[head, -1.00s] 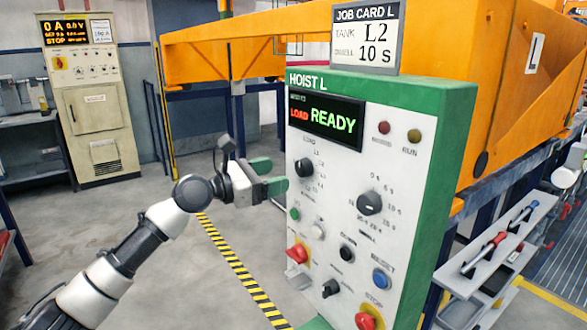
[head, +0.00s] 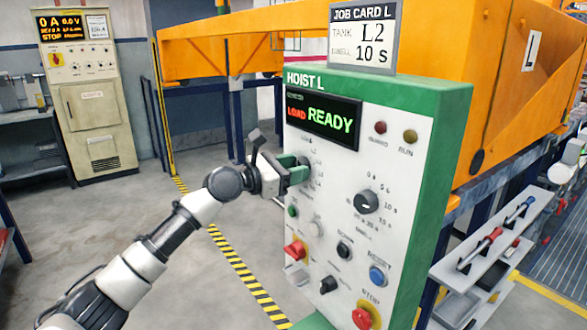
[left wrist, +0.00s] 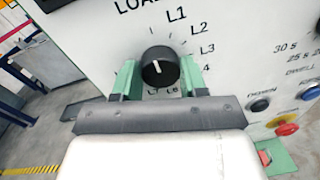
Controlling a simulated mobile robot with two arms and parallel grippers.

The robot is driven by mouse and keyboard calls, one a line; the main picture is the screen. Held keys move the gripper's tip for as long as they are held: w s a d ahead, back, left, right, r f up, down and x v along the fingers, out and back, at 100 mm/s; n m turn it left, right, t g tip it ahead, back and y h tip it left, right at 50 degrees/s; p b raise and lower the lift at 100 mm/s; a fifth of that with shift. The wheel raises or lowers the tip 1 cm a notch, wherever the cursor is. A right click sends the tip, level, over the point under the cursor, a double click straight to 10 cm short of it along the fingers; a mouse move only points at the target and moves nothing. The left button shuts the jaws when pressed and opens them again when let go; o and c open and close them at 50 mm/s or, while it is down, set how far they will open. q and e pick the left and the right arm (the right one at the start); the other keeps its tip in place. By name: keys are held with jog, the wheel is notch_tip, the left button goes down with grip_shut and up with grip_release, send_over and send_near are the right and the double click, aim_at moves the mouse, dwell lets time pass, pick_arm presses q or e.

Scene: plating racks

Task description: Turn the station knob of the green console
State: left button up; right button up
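The green console (head: 400,150), labelled HOIST L, has a white front panel. Its station knob (left wrist: 160,67) is black and round with a white pointer line, pointing roughly up toward the LOAD side. Labels L1, L2, L3 and more run clockwise around it. My left gripper (head: 300,172) is at the panel and hides most of the knob in the head view. My right gripper is not in view.
The display (head: 323,116) reads LOAD in red and READY in green. The job card (head: 361,36) reads tank L2, 10 s. A dwell knob (head: 367,201), a red switch (head: 296,250) and a stop button (head: 364,315) are on the panel. Floor left of the console is clear.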

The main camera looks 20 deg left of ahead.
pick_arm(q)
jog(key=shift+c, duration=0.7)
jog(key=shift+m, duration=0.3)
jog(key=n+b, duration=0.2)
jog(key=n, duration=0.8)
jog(key=n+t+y+b, duration=0.1)
jog(key=n+b, duration=0.2)
jog(key=n, duration=0.8)
jog(key=n+b, duration=0.2)
jog(key=n, duration=0.9)
jog(key=shift+d+f+t+y+b, duration=0.15)
jog(key=shift+f+t+y+b, duration=0.15)
dwell(0.3)
